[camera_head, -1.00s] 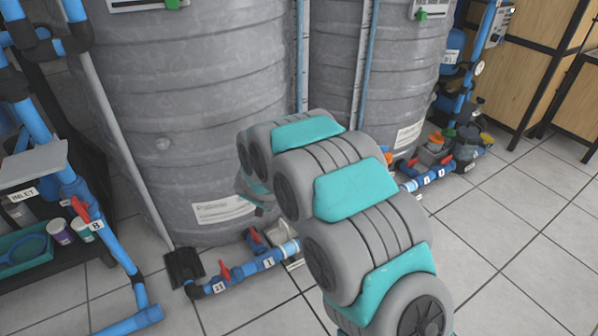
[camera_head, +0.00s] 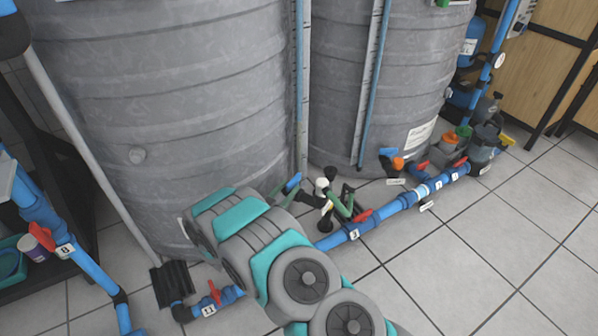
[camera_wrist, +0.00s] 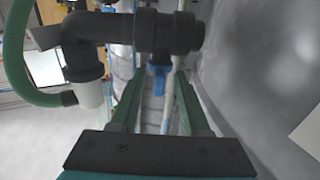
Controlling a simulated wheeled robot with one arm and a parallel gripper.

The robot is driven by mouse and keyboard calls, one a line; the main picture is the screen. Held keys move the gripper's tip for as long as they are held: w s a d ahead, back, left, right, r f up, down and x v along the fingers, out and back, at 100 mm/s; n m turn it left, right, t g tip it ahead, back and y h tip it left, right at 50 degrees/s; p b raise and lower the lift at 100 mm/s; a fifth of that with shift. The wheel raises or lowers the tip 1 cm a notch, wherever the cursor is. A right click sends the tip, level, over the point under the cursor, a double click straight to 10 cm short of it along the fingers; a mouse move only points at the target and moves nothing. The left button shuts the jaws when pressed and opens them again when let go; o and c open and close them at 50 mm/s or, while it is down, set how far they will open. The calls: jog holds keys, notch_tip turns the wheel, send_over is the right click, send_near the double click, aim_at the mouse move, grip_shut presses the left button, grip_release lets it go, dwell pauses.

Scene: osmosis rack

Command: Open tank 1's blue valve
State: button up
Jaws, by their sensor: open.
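The blue valve handle (camera_wrist: 157,78) shows in the wrist view below a black pipe fitting (camera_wrist: 160,32), between the far ends of my fingers. My gripper (camera_wrist: 158,90) is open, with a green finger on each side of the handle; I cannot tell whether either touches it. In the head view a small blue handle (camera_head: 292,183) shows at the fittings between the two grey tanks. The left grey tank (camera_head: 170,90) is close behind my arm. My arm hides most of my gripper there. No tank number is readable.
A green hose (camera_wrist: 18,60) and a white fitting (camera_wrist: 90,93) lie left of my gripper. The blue floor pipe (camera_head: 400,204) with red-handled valves runs right toward pumps (camera_head: 445,150). The right tank (camera_head: 400,80) stands behind. Tiled floor at the right is clear.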

aim_at(298, 177)
jog(key=x, duration=0.6)
jog(key=shift+w+d, duration=0.15)
jog(key=shift+w, duration=0.2)
grip_shut()
dwell(0.3)
